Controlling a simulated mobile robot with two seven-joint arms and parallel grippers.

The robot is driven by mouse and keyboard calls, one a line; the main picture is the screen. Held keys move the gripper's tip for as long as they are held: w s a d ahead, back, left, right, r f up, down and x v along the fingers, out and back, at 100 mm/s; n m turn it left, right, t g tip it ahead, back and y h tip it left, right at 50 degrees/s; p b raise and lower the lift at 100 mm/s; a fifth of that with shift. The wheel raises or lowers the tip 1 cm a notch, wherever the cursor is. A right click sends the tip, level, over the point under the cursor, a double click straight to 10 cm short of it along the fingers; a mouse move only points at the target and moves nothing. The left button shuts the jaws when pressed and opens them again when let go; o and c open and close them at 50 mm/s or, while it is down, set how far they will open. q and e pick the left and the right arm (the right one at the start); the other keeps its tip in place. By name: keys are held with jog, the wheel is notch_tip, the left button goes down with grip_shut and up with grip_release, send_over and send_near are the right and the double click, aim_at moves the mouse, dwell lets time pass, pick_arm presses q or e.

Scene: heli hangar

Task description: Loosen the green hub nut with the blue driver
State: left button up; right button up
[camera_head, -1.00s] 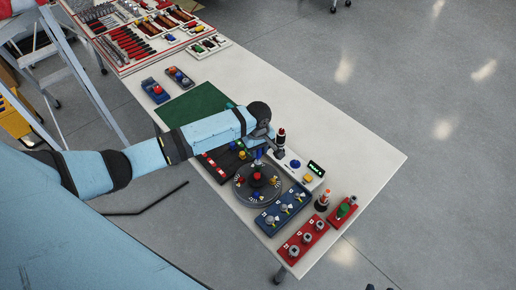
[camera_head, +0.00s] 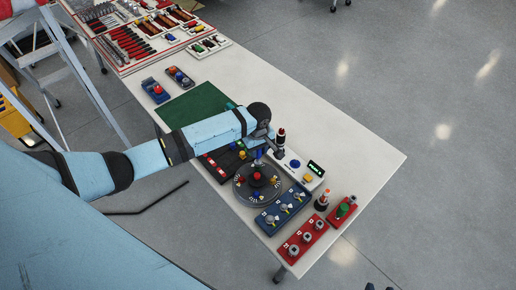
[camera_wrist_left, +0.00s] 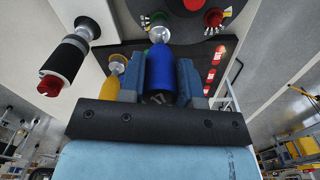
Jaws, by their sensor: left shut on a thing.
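My left gripper (camera_head: 262,146) is shut on the blue driver (camera_wrist_left: 160,72), whose blue handle sits between the two fingers in the left wrist view. The driver points at the round hub (camera_head: 243,197), and a silver round end shows just beyond the handle. My right gripper is not in view.
A black driver with a red cap (camera_wrist_left: 70,60) stands close beside the gripper, near the white box with a green display (camera_head: 316,167). A blue tray (camera_head: 284,208) and a red socket tray (camera_head: 302,242) lie nearer the table's front. The table's right side is clear.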

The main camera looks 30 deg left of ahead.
pick_arm(q)
jog(key=shift+f, duration=0.9)
dwell(0.3)
